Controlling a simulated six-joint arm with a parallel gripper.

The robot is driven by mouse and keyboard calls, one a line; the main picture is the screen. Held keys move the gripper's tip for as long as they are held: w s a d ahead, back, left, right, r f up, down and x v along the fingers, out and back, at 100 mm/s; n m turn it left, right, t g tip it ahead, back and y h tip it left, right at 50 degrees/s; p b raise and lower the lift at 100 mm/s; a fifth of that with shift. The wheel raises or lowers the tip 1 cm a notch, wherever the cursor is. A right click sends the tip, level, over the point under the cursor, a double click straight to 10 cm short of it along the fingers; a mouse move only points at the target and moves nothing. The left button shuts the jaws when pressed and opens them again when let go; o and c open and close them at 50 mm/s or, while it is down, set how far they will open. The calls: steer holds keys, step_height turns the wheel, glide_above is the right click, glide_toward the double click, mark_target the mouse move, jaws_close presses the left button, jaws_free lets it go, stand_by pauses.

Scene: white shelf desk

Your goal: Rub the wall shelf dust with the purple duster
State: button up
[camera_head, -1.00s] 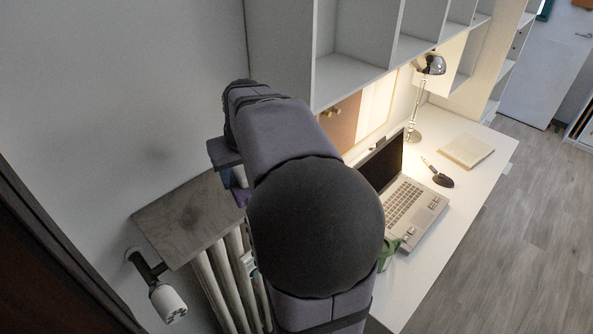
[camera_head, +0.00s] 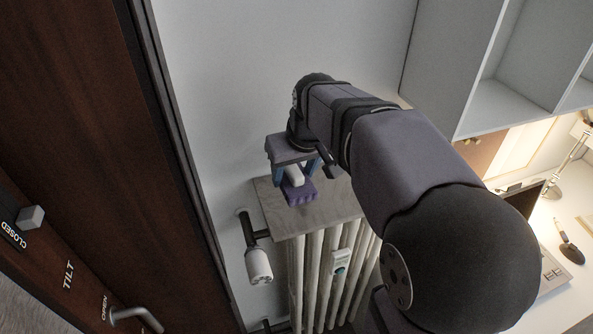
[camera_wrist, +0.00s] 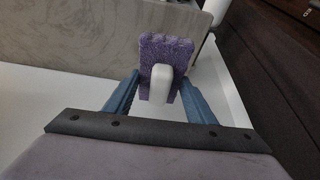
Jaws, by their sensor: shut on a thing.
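The purple duster (camera_head: 299,194) has a fuzzy purple pad and a white handle (camera_head: 294,174). My gripper (camera_head: 295,172) is shut on the handle, with the pad below the fingers. The wrist view shows the handle between the two blue fingers and the purple pad (camera_wrist: 166,50) beyond them. The grey wall shelf (camera_head: 338,204) is on the wall above the radiator. The duster is over the shelf's left part; I cannot tell whether the pad touches it. No dust patch is clear on the visible part of the shelf; my gripper and duster hide some of it.
A white radiator (camera_head: 318,270) and its valve (camera_head: 258,266) are below the shelf.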

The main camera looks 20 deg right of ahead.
mark_target(320, 194)
step_height(320, 194, down, 7)
steer(key=b, duration=0.5)
steer(key=shift+r, duration=0.2)
steer(key=shift+d+f, duration=0.4)
steer(key=shift+d, duration=0.1)
steer(key=shift+c, duration=0.4)
steer(key=shift+d, duration=2.7)
steer(key=shift+a, duration=3.15)
steer(key=shift+d, duration=3.6)
steer(key=a, duration=0.7)
steer(key=shift+a, duration=0.2)
step_height(320, 194, up, 3)
steer(key=shift+w+f+p, duration=0.1)
steer(key=shift+w+p, duration=0.05)
steer(key=shift+p, duration=0.7)
step_height(320, 194, up, 6)
steer(key=p, duration=0.4)
steer(key=shift+f+p, duration=0.25)
steer(key=shift+p, duration=0.05)
